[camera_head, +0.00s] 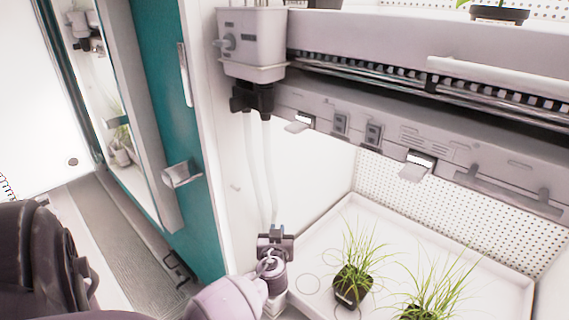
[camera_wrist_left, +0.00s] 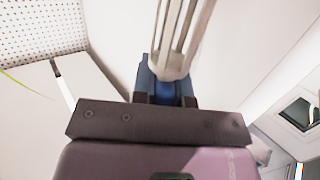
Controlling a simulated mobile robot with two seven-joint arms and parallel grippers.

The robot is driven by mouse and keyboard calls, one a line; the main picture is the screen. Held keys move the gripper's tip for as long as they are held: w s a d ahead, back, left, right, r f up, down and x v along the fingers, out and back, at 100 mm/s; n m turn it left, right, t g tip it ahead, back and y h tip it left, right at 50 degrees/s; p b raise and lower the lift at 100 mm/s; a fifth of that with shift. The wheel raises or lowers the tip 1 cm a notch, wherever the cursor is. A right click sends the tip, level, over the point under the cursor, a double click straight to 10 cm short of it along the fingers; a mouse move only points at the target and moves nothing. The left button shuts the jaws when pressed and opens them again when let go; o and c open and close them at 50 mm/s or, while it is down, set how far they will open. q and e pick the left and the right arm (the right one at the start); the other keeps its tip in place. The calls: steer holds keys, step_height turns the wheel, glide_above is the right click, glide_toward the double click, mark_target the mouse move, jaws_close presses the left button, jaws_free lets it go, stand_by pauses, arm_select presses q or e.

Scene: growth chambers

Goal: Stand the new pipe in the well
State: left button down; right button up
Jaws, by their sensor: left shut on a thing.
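My left gripper (camera_head: 275,236) is low beside the left edge of the white tray, below the hanging pale tubes. In the left wrist view, the gripper (camera_wrist_left: 166,92) is shut on a pale ribbed pipe (camera_wrist_left: 182,38), which stands up from between its dark, blue-padded jaws. I cannot tell its lower end. In the head view, two pale tubes (camera_head: 262,170) run from a black fitting down to the gripper; I cannot tell whether either is the held pipe. I cannot make out the well. My right gripper is not in view.
The white tray (camera_head: 514,292) holds two grassy pots, one (camera_head: 352,287) close to the gripper. A grey box (camera_head: 252,44) with a black fitting (camera_head: 253,97) hangs above. A shelf beam (camera_head: 430,140) with clips overhangs the tray. A teal door (camera_head: 163,110) stands at left.

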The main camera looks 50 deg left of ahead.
arm_select(q)
steer(key=a+f+n+g+y+b, duration=0.1)
steer(key=a+f+b, duration=0.2)
steer(key=f+b, duration=0.6)
step_height(320, 180, down, 16)
steer(key=shift+a+r, duration=0.2)
steer(key=shift+r, duration=0.05)
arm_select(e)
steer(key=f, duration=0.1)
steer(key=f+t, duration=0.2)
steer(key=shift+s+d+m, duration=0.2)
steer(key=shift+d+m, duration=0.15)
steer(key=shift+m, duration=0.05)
arm_select(q)
steer(key=shift+w, duration=0.1)
steer(key=c, duration=1.1)
jaws_free()
steer(key=shift+f, duration=0.1)
steer(key=p+v, duration=0.1)
steer(key=v, duration=1.1)
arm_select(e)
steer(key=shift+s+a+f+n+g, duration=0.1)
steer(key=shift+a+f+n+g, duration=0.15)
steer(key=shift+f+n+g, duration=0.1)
